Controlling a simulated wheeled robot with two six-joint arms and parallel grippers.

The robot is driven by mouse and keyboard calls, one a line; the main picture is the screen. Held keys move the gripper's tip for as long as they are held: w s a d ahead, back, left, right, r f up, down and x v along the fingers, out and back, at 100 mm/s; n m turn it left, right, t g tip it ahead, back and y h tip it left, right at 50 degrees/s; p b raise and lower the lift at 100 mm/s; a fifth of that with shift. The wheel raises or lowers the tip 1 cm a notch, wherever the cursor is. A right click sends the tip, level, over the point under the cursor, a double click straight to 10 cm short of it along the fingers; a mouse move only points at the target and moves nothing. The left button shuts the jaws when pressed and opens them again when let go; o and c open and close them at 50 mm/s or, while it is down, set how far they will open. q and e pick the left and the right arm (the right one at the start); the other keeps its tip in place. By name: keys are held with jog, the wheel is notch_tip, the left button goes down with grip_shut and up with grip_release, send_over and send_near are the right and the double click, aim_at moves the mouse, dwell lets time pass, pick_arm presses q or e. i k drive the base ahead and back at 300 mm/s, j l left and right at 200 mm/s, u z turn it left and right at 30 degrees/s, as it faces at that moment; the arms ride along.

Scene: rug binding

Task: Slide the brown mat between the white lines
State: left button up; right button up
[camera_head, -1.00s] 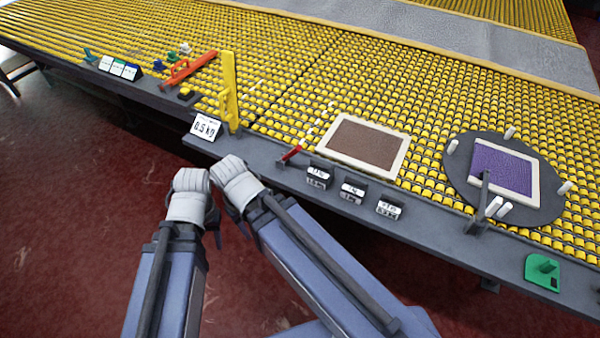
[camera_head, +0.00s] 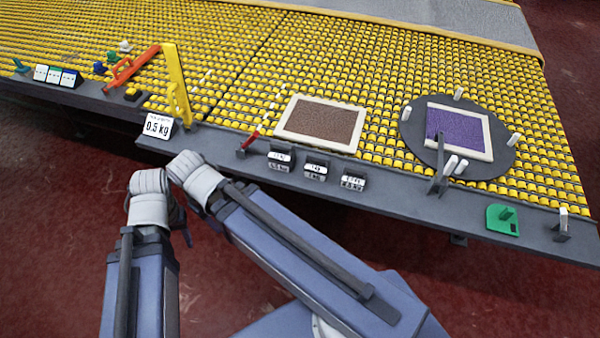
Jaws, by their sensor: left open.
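The brown mat (camera_head: 322,124), with a cream border, lies flat on the yellow rollers right of the red-tipped stick. Short white dashes (camera_head: 271,105) show on the rollers close to the mat's left edge, and fainter ones (camera_head: 207,77) farther left. The mat lies to the right of both. My blue-grey arm with pale joints reaches up from below to the table's front edge, left of and nearer than the mat. It does not touch the mat. The left gripper's fingers are hard to make out, and nothing is seen held. My right gripper is not in view.
A purple mat (camera_head: 459,130) lies on a dark round plate (camera_head: 415,138) with white pegs. Several black weight blocks (camera_head: 316,170) stand on the front ledge below the brown mat. Rollers behind the mat are clear.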

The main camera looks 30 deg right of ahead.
aim_at(336, 126)
jog(key=z, duration=1.3)
jog(key=l+u, duration=0.2)
jog(key=u, duration=0.15)
jog(key=l+u, duration=0.3)
jog(key=i+j, duration=0.1)
jog(key=i, duration=0.4)
